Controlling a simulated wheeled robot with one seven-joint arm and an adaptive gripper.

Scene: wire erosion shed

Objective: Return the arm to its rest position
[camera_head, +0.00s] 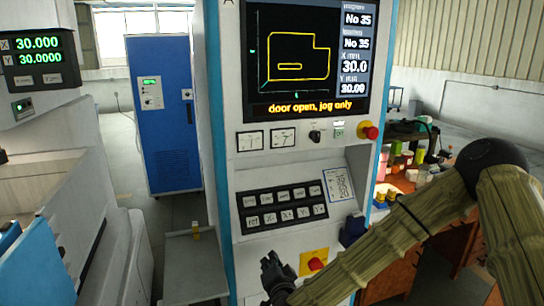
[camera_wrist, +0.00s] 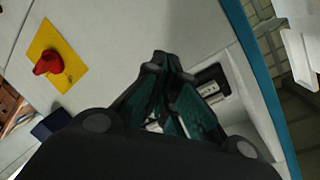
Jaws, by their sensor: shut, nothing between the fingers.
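My arm reaches in from the right in the head view, bent at a dark elbow joint. My gripper (camera_head: 275,270) is at its end, low in front of the control cabinet (camera_head: 285,185). In the wrist view my gripper (camera_wrist: 165,75) shows dark fingers brought together with nothing between them. A red knob on a yellow plate (camera_head: 314,262) sits just right of my gripper. In the wrist view the same yellow plate (camera_wrist: 62,82) is at the upper left. Whether the fingertips touch the cabinet face cannot be told.
The cabinet has a screen (camera_head: 305,55) reading "door open, jog only", a keypad (camera_head: 281,205) and a red stop button (camera_head: 370,131). A blue cabinet (camera_head: 163,110) stands behind. A cluttered workbench (camera_head: 405,185) lies at the right, partly behind my arm. A grey stand (camera_head: 192,265) is at the left.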

